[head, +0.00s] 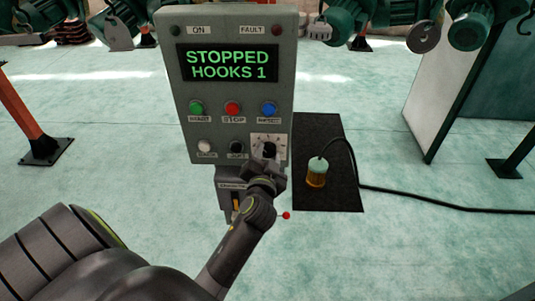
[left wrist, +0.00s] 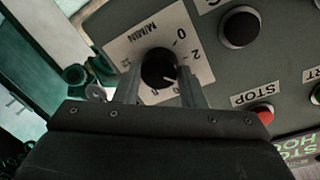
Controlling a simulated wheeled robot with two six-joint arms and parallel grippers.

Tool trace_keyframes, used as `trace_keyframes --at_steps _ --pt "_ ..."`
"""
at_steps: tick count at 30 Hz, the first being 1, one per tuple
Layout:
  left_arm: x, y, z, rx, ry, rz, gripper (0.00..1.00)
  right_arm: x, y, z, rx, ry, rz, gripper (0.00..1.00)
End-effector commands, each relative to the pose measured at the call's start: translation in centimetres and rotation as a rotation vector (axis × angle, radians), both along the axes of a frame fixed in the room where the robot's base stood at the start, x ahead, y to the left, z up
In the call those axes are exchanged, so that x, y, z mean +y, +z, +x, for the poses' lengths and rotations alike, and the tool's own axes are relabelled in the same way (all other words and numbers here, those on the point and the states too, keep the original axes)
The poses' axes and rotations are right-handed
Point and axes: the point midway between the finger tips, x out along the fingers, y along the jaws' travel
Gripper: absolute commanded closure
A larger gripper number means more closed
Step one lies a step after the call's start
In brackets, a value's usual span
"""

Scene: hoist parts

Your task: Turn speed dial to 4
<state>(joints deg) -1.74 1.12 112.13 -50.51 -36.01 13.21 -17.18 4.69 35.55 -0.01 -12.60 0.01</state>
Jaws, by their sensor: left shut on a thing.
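The speed dial (head: 269,149) is a black round knob on a white square plate at the lower right of the grey control panel (head: 238,120). My left gripper (head: 266,162) reaches it from below and is shut on the knob. In the left wrist view the knob (left wrist: 158,68) sits between the two fingers of my gripper (left wrist: 160,90). A small white mark on the knob points to the picture's lower right. The plate shows 0, 2 and 12; the right finger covers the scale just past 2, so 4 cannot be read. My right gripper is not in view.
The panel screen (head: 228,64) reads STOPPED, HOOKS 1. Green, red and blue buttons (head: 232,108) sit above the dial, with a white and a black control (head: 236,146) to its left. A yellow-and-green pendant (head: 316,172) with a black cable stands on a dark mat (head: 335,195).

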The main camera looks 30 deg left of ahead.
Motion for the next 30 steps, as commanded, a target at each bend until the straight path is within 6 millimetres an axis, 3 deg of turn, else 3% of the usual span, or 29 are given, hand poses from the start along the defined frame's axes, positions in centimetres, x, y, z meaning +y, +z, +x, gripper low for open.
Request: trace_keyframes --at_steps 13,14,18,30 --pt "-0.04 0.15 0.05 0.002 -0.002 0.012 0.86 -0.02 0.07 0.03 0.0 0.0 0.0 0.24" --pt "-0.03 0.15 0.06 0.002 -0.002 0.012 0.62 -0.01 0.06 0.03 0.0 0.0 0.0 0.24" --pt "-0.04 0.13 0.05 0.003 -0.002 0.012 0.44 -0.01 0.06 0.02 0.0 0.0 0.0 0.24" --pt "-0.03 0.05 0.05 0.005 -0.001 0.011 0.42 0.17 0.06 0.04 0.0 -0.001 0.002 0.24"
